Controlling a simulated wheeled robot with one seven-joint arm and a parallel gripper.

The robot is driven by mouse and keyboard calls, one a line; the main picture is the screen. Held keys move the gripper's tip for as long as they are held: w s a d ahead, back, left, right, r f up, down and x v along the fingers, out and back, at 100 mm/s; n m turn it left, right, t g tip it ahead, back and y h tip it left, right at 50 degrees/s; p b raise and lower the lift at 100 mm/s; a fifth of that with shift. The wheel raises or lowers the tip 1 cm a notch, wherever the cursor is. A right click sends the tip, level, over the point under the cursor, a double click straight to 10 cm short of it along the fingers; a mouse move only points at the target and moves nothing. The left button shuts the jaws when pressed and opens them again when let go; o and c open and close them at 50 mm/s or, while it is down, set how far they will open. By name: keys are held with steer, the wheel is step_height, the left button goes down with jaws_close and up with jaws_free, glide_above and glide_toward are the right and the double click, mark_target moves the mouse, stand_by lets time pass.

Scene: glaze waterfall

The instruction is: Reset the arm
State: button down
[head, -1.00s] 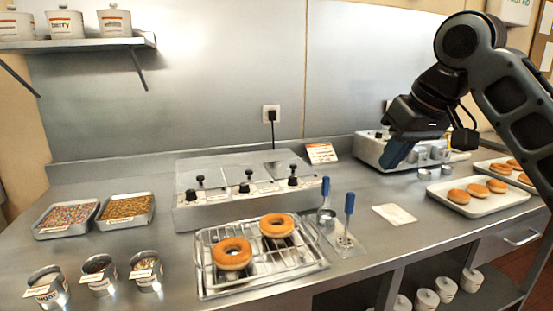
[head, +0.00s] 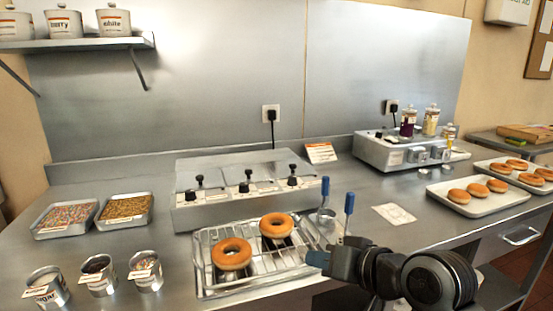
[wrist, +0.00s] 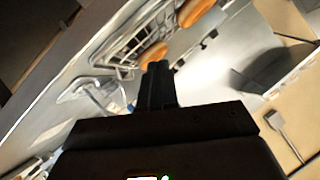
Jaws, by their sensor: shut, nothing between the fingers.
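The wire rack (head: 205,262) holds two ring donuts. One donut (head: 232,254) is at its left and the other donut (head: 277,225) is further back. Both also show blurred at the top of the wrist view.
Two blue-handled tools (head: 349,204) stand just behind my gripper. A warmer with several black knobs (head: 245,188) is behind the rack. Trays of donuts (head: 470,207) are at right. Sprinkle trays (head: 66,219) and small tins (head: 98,276) are at left.

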steer(key=s+d+f+m+t+h, duration=0.25)
steer(key=s+f, duration=0.35)
steer(key=s, duration=0.5)
steer(key=s+d+f+m+t+h, duration=0.1)
steer(key=s+d+f+m+h, duration=0.15)
steer(key=s+f, duration=0.7)
steer(key=s+d+r+n+h, duration=0.1)
steer(key=s+d+r, duration=0.2)
steer(key=s, duration=0.5)
steer(key=s+d+r+n+t+h, duration=0.1)
steer(key=s+d+r+n, duration=0.1)
steer(key=s, duration=0.6)
steer(key=s+d+r+n+h, duration=0.1)
steer(key=s+d+r, duration=0.2)
steer(key=s+r, duration=0.2)
steer(key=s, duration=0.3)
steer(key=shift+s+d+n, duration=0.3)
steer(key=shift+t, duration=0.25)
